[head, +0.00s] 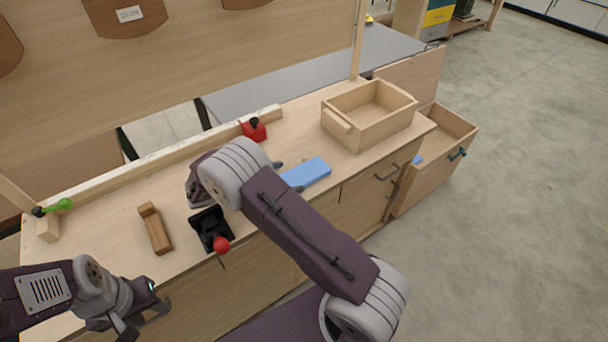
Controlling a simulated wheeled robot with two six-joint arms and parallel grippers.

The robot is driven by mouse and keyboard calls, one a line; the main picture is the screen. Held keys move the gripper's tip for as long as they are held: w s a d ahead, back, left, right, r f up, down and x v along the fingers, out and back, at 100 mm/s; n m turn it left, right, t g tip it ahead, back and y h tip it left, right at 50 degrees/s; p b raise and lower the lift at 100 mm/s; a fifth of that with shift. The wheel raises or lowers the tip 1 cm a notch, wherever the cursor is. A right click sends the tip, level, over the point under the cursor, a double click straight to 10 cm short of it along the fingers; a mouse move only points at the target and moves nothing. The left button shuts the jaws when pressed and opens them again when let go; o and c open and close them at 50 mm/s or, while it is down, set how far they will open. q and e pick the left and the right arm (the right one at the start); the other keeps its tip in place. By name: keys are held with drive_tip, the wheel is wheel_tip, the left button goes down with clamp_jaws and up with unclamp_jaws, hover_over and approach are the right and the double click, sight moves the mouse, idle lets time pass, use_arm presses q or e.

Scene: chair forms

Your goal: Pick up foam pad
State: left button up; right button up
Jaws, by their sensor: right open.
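The foam pad (308,172) is a flat blue block lying on the wooden workbench (290,128), in front of the wooden box. Its left end is close to my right gripper (279,165), and my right arm partly covers the view there. The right gripper's dark fingertips show just left of the pad; most of that gripper is hidden behind its own wrist. It looks open, and I cannot tell whether it touches the pad. My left gripper (142,318) is open and empty near the bench's front edge at lower left, far from the pad.
An open wooden box (338,122) stands behind the pad. An open drawer (408,190) juts out at right with something blue inside. A red item (253,130), a brown wooden block (155,230), a black holder (211,229) with a red ball and a green-handled tool (60,204) occupy the bench.

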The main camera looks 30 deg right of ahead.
sight(299, 175)
drive_tip(key=x, duration=0.5)
drive_tip(key=shift+f, duration=0.1)
drive_tip(key=shift+s+a, duration=0.1)
drive_tip(key=c, duration=1.4)
drive_tip(key=shift+r, duration=0.6)
wheel_tip(299, 175, up, 3)
drive_tip(key=shift+f+p, duration=0.1)
drive_tip(key=shift+p, duration=0.2)
drive_tip(key=d+r, duration=0.2)
drive_tip(key=d, duration=0.2)
drive_tip(key=d+r, duration=0.2)
drive_tip(key=d, duration=0.1)
drive_tip(key=w+d+r, duration=0.1)
drive_tip(key=d+r, duration=0.2)
drive_tip(key=d, duration=0.1)
drive_tip(key=shift+d, duration=0.35)
